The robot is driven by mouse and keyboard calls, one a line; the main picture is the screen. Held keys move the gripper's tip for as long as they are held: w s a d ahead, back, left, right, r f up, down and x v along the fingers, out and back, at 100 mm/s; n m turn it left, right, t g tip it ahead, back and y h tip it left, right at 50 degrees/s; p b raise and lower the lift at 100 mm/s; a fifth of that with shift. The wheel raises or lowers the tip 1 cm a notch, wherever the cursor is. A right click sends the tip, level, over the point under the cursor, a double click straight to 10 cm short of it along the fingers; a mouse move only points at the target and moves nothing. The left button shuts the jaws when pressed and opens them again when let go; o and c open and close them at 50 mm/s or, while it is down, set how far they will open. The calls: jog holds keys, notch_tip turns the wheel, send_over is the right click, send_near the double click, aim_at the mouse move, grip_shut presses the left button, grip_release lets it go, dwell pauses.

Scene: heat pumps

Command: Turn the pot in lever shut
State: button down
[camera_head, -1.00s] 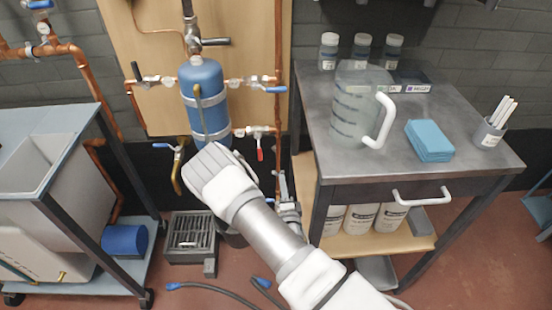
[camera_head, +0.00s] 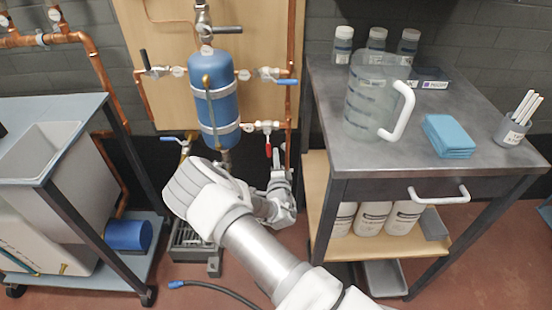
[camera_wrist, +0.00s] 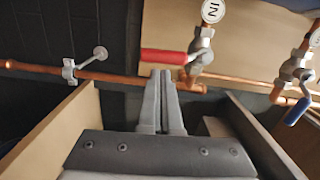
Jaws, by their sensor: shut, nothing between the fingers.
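The blue pot (camera_head: 217,100) hangs on the wooden board with valves on both sides. The red lever (camera_head: 268,151) on its lower right valve hangs down, across the short horizontal pipe. In the wrist view the red lever (camera_wrist: 164,57) sits by a valve with a round IN tag (camera_wrist: 212,11) and again lies across the valve's line. My gripper (camera_head: 280,178) is below the red lever. In the wrist view its fingers (camera_wrist: 161,74) are together and empty, with the tips just under the lever in the picture. I cannot tell whether they touch it.
A blue lever (camera_wrist: 297,112) is on another valve at the right of the wrist view. A copper pipe (camera_wrist: 110,77) runs close by the fingers. A metal table (camera_head: 440,130) with a jug (camera_head: 370,95) stands right of the board. A sink cart (camera_head: 70,108) stands left.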

dwell(0.3)
jog(key=shift+w+a+b, duration=0.15)
jog(key=shift+a+b, duration=0.65)
jog(key=shift+b, duration=0.05)
jog(key=shift+a, duration=0.1)
dwell(0.3)
